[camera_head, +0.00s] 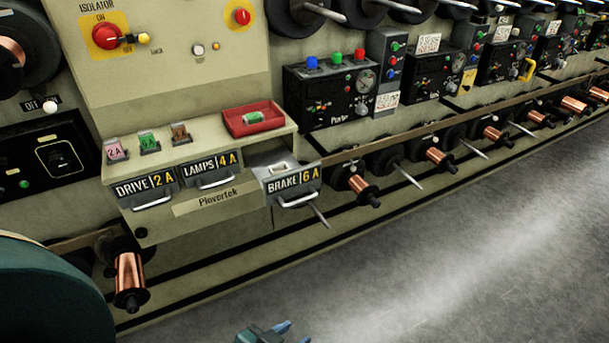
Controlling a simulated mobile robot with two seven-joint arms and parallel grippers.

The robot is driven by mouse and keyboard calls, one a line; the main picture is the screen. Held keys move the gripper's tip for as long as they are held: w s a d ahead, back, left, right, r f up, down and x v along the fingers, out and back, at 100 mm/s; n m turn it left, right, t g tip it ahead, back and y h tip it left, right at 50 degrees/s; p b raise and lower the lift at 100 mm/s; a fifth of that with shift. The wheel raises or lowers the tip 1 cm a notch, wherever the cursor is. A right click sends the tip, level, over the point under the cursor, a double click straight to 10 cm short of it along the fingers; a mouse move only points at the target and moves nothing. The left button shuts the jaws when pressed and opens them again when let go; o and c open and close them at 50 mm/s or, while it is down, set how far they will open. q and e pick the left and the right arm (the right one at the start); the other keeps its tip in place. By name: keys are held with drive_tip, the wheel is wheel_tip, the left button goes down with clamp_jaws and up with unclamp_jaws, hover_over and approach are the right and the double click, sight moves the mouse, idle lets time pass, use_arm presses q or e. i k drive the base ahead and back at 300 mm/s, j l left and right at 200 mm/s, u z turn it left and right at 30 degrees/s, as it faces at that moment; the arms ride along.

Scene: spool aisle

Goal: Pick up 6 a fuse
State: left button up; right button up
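A fuse with a green band (253,118) lies in a small red tray (238,128) on the beige cabinet's ledge. Three small clear holders with coloured labels stand at the ledge's left: a pink one reading 2A (116,150), a green one apparently reading 6A (148,142) and a brown one (180,133). The drawer marked BRAKE 6 A (292,184) is pulled out; its inside looks pale and I cannot tell what it holds. My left gripper (295,333) is at the bottom edge, fingertips apart, well below the tray and drawer. My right gripper is not in view.
The DRIVE 2 A (146,191) and LAMPS 4 A (211,171) drawers look shut. An isolator panel with a red knob (107,36) rises behind the ledge. Copper spools (131,272) and metal spindles (407,174) stick out along the machine. The grey floor (480,260) at right is clear.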

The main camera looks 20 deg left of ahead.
sight(146, 137)
drive_tip(key=u, duration=1.7)
drive_tip(key=i+l+u, duration=0.1)
drive_tip(key=l, duration=0.35)
drive_tip(key=i+l+u, duration=0.1)
drive_tip(key=i+l, duration=0.15)
drive_tip(key=l, duration=0.2)
drive_tip(key=i+l+u, duration=0.15)
drive_tip(key=l, duration=0.3)
drive_tip(key=i+l+u, duration=0.1)
drive_tip(key=l, duration=0.4)
drive_tip(key=i+l+u, duration=0.1)
drive_tip(key=l, duration=0.4)
